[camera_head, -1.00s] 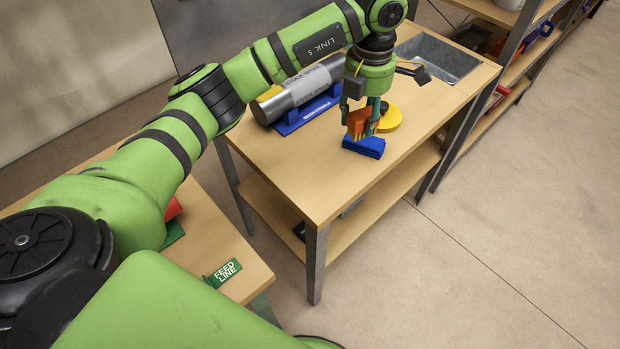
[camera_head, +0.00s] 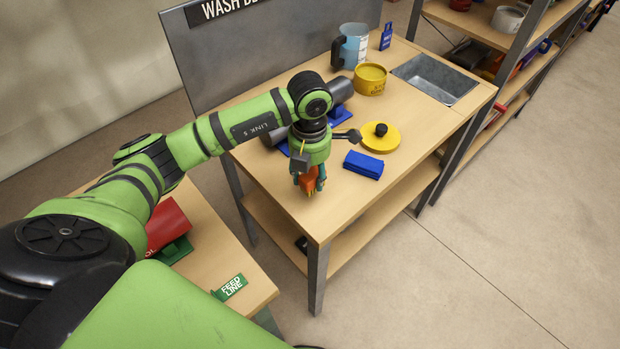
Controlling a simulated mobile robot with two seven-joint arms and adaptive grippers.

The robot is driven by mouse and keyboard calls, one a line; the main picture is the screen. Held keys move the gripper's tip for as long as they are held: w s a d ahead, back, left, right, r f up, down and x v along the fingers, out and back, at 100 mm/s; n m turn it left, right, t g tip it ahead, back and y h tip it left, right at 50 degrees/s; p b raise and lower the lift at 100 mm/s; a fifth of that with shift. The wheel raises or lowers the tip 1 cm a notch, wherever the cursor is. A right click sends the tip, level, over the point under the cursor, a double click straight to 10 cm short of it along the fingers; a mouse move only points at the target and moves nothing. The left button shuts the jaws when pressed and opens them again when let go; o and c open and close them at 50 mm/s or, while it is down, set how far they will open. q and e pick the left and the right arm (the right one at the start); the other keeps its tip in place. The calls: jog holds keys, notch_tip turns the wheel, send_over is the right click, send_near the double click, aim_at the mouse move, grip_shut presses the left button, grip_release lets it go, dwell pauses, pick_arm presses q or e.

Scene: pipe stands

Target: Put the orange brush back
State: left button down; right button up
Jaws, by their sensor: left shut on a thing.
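My left gripper (camera_head: 309,184) is shut on the orange brush (camera_head: 308,180), near the front left part of the wash bench (camera_head: 262,180). The brush hangs upright between the fingers, with its bristle end down. I cannot tell whether it touches the bench top. My right gripper does not show.
A yellow disc with a black knob (camera_head: 380,137) lies behind the cloth. A yellow tub (camera_head: 370,78), a blue jug (camera_head: 354,45) and a metal basin (camera_head: 434,80) are farther back. My arm partly hides the metal cylinder on its blue stand (camera_head: 341,117). A red cylinder (camera_head: 167,224) lies on the lower-left table.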

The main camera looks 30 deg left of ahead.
aim_at(310, 185)
pick_arm(q)
notch_tip(310, 185, down, 3)
jog(key=shift+f+p, duration=0.2)
jog(key=shift+p, duration=0.55)
jog(key=shift+f, duration=0.2)
jog(key=shift+f, duration=0.1)
jog(key=shift+f+b, duration=0.2)
jog(key=shift+b, duration=0.1)
jog(key=c, duration=0.6)
grip_release()
jog(key=shift+r, duration=0.1)
